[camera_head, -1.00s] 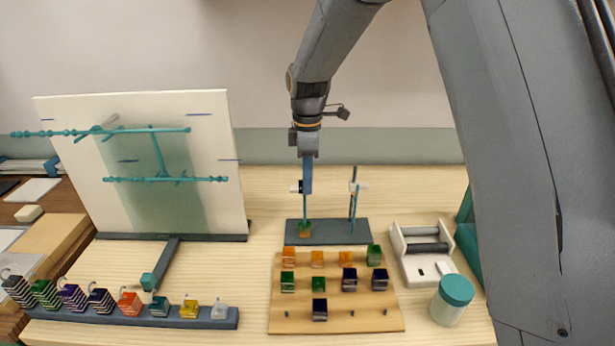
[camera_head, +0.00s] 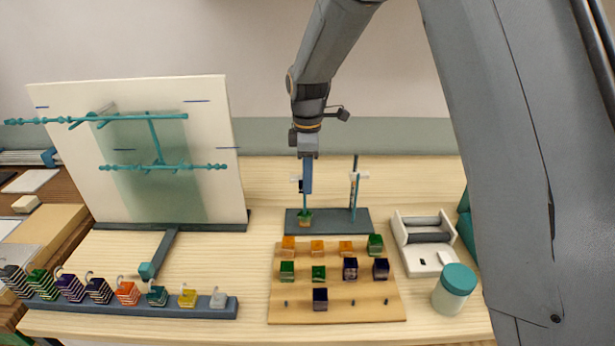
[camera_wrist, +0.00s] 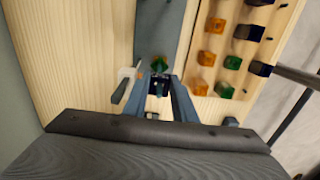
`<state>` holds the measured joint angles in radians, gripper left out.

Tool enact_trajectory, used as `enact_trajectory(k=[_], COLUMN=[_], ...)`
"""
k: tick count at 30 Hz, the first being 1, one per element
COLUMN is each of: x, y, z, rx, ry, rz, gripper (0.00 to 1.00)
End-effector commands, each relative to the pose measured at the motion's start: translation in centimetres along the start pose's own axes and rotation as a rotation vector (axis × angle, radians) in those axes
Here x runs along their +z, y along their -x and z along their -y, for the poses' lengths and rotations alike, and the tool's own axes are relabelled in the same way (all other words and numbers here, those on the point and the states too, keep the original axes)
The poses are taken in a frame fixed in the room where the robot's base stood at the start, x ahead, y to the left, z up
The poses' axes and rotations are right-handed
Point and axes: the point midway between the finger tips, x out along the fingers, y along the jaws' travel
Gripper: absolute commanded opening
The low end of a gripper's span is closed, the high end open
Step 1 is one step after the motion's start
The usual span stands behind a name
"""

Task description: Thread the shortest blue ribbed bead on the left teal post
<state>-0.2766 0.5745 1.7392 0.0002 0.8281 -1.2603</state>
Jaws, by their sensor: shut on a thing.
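My gripper (camera_head: 304,188) is shut on a small dark blue bead (camera_wrist: 160,85), which is mostly hidden between the fingers. It is over the left teal post (camera_head: 305,201) on the dark stand (camera_head: 334,221); I cannot tell whether the post tip is inside the bead. A green bead (camera_head: 305,213) above an orange bead (camera_head: 304,223) sits at the foot of that post. The right teal post (camera_head: 354,190) stands beside it, upright. Other dark blue beads (camera_head: 350,268) stand on the wooden peg board (camera_head: 290,316).
A white panel (camera_head: 75,150) with teal branched rods stands left. A rack (camera_head: 222,312) of several striped blocks lies front left. A white device (camera_head: 424,262) and a teal-lidded jar (camera_head: 453,288) are at right. Bare table lies between rack and peg board.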

Motion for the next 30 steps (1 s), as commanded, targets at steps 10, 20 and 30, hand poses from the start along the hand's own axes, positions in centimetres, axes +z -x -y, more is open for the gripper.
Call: enact_trajectory(k=[10, 20, 30], x=[0.0, 0.0, 0.0], y=[-1.4, -2.2, -2.2], z=[0.0, 0.0, 0.0], rx=[0.000, 0.000, 0.000], ry=[0.000, 0.000, 0.000], rz=[0.000, 0.000, 0.000], gripper=[0.03, 0.03, 0.03])
